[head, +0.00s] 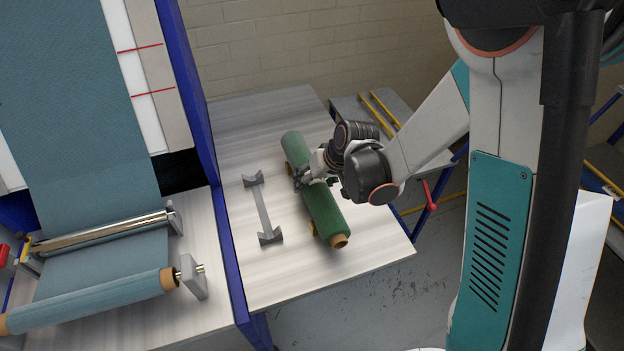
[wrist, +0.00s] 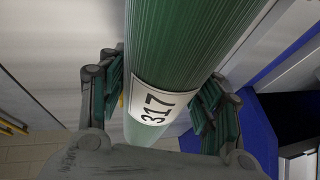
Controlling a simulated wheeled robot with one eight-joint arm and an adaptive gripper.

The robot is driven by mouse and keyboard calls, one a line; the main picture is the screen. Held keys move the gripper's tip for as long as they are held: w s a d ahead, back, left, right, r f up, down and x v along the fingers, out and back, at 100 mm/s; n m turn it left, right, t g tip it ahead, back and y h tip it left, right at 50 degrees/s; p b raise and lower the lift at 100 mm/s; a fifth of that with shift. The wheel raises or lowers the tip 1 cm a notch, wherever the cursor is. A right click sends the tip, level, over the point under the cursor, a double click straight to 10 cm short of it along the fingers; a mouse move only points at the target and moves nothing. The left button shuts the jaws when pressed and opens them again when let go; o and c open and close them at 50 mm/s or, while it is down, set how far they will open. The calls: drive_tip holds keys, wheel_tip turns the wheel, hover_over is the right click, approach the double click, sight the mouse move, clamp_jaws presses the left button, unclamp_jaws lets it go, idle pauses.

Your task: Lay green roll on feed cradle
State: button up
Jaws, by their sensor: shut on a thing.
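The green roll (head: 319,198) has a brown core end showing and lies along the right part of the light table in the head view. My gripper (head: 303,178) is shut on the roll near its middle. In the wrist view the green roll (wrist: 190,50) fills the middle, with a white label reading 317, and my gripper's fingers (wrist: 160,98) are on both sides of it. The feed cradle (head: 262,210), a grey bar with a notched support at each end, stands empty to the left of the roll. I cannot tell whether the roll is clear of what is under it.
A blue upright frame (head: 222,215) runs left of the cradle. Beyond it are a teal cloth (head: 80,110), a metal roller (head: 100,232) and a teal roll (head: 95,300). A grey side table with yellow bars (head: 385,108) stands behind right. Bare tabletop surrounds the cradle.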

drive_tip(key=shift+f+b, duration=0.4)
drive_tip(key=o, duration=1.6)
drive_tip(key=shift+o, duration=0.2)
drive_tip(key=shift+r, duration=0.1)
drive_tip(key=v, duration=1.2)
drive_tip(key=shift+s, duration=0.1)
drive_tip(key=shift+s+d+r, duration=0.1)
drive_tip(key=shift+d+r, duration=0.1)
drive_tip(key=s+d+r+m+t+h, duration=0.1)
drive_tip(key=s+d+r+h, duration=0.1)
drive_tip(key=s+d+r, duration=0.3)
drive_tip(key=s+d+r+m+t+h, duration=0.1)
drive_tip(key=s+d+r, duration=0.4)
drive_tip(key=s, duration=0.6)
drive_tip(key=shift+s+d+r+m+t+h, duration=0.3)
drive_tip(key=shift+d+t+h, duration=0.2)
drive_tip(key=shift+d+t, duration=0.35)
